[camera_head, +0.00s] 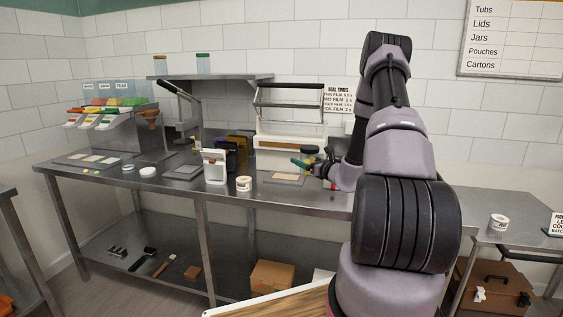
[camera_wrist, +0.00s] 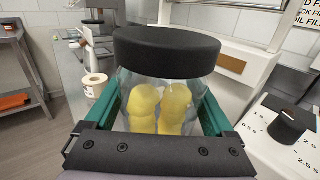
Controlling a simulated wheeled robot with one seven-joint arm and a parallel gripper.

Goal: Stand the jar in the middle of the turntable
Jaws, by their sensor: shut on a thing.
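My gripper (camera_head: 308,164) is over the right part of the steel workbench, in front of the white machine. In the wrist view my gripper (camera_wrist: 160,108) has its green fingers shut on a clear jar (camera_wrist: 162,95) with a wide black lid. Yellow pieces show inside the jar. The jar looks upright between the fingers. In the head view the jar is mostly hidden by my gripper; only a dark bit like its lid (camera_head: 311,149) shows. I cannot make out the turntable surely in either view.
A white dispenser (camera_head: 214,166) and a small tub (camera_head: 244,184) stand on the bench left of my gripper. A grey mat (camera_head: 284,177) lies close by. The white machine (camera_head: 290,142) stands behind. A panel with a black knob (camera_wrist: 288,122) is close on the right.

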